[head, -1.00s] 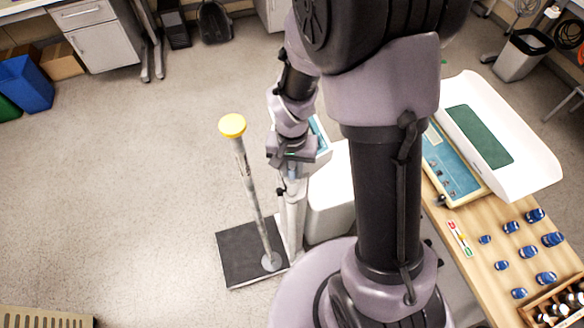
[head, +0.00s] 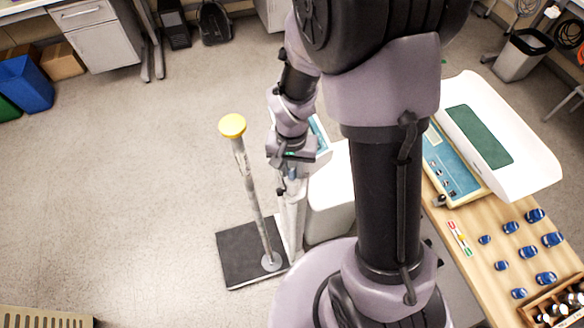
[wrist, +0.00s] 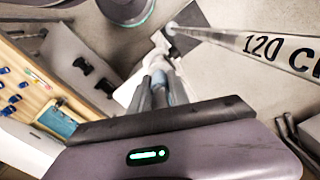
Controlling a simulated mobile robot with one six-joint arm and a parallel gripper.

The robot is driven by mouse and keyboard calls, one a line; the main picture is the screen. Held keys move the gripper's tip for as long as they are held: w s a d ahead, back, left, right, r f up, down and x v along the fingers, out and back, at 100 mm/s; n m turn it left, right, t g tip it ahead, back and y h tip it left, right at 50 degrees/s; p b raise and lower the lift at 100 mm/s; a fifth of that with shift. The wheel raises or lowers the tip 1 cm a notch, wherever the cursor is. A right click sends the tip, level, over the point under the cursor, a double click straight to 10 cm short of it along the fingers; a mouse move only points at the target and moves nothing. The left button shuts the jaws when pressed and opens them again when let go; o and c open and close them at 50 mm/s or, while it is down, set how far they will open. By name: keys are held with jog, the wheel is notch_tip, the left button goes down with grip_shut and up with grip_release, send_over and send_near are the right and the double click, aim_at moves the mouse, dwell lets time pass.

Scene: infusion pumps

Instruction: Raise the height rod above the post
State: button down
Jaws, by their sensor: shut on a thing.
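The pale post (head: 291,222) of the scale stands upright behind the dark platform (head: 228,258). My gripper (head: 291,178) is at the top of this post, pointing down. In the wrist view my gripper (wrist: 160,88) is shut on a narrow, pale-blue piece (wrist: 178,92), which seems to be the upper end of the height rod. The fingers and wrist hide most of it, and I cannot tell how far the rod stands out of the post. The white foot (wrist: 160,45) of the post shows beyond the fingers.
A grey pole (head: 250,180) with a yellow cap (head: 232,126) stands left of my gripper; its "120 CM" mark (wrist: 275,48) shows in the wrist view. A white cabinet (head: 332,200) is close right. A wooden table (head: 470,225) holds a baby scale (head: 500,140). Floor at left is clear.

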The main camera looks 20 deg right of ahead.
notch_tip(320, 180, up, 24)
jog(key=p, duration=1.5)
jog(key=c, duration=1.2)
grip_release()
jog(key=shift+c, duration=0.2)
notch_tip(320, 180, up, 17)
jog(key=p, duration=0.2)
jog(key=shift+r, duration=0.2)
